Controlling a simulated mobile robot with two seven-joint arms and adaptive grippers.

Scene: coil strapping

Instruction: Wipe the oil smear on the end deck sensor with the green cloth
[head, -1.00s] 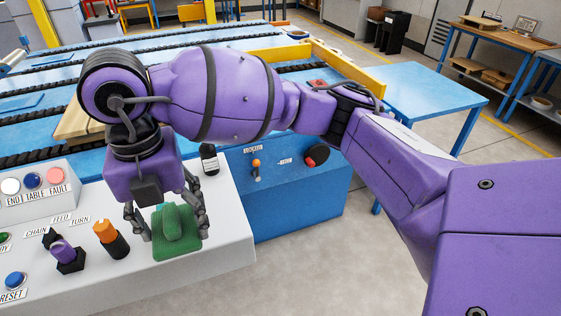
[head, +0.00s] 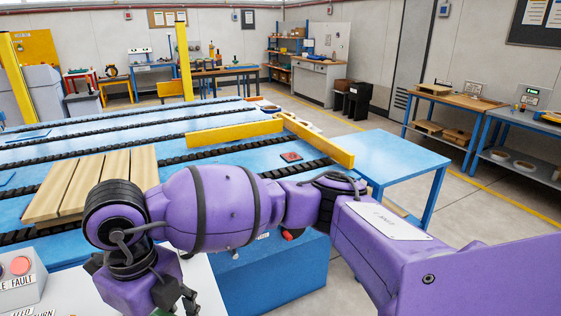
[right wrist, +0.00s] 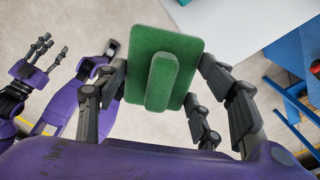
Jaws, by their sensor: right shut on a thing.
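The green cloth (right wrist: 185,45), a flat pad with a raised grip, shows in the right wrist view. My left gripper (right wrist: 45,50) shows at the left of the right wrist view, fingers apart and empty.
The blue conveyor deck (head: 230,172) with dark chains carries wooden boards (head: 95,185). Yellow rails (head: 318,140) edge its far right. A blue table (head: 395,160) stands to the right. A control panel (head: 20,285) is at lower left.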

